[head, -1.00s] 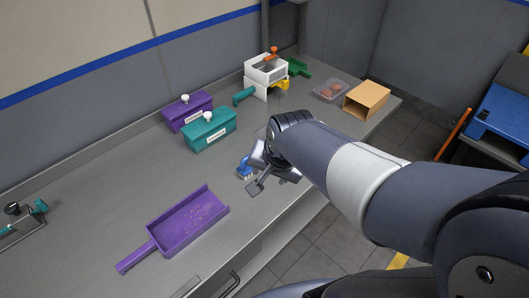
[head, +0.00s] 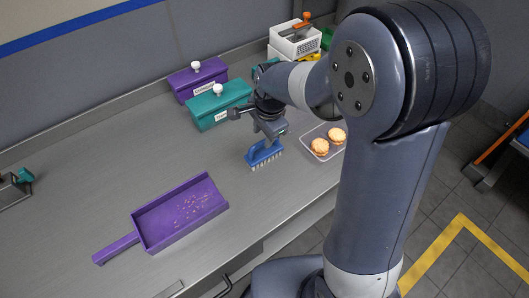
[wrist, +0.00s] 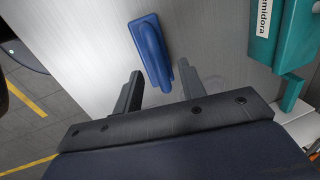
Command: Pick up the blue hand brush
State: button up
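The blue hand brush (head: 264,152) is on the steel worktop, bristles down and its blue back upward. In the wrist view the brush (wrist: 151,50) lies ahead of and partly between my fingers. My gripper (head: 269,138) is directly above the brush in the head view. In the wrist view my gripper (wrist: 160,78) is open, one finger on each side of the brush's near end, with a gap visible on the left. Whether the right finger touches the brush I cannot tell.
A purple dustpan (head: 147,219) with crumbs lies left. Purple (head: 180,84) and teal (head: 204,121) lidded boxes stand behind. A clear tray (head: 309,139) with two biscuits is close to the right. A white device (head: 294,44) stands at the back. Worktop between dustpan and brush is clear.

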aim_at(264, 140)
jog(key=f, duration=0.3)
jog(key=w+f, duration=0.1)
jog(key=f, duration=0.1)
grip_shut()
dwell(0.4)
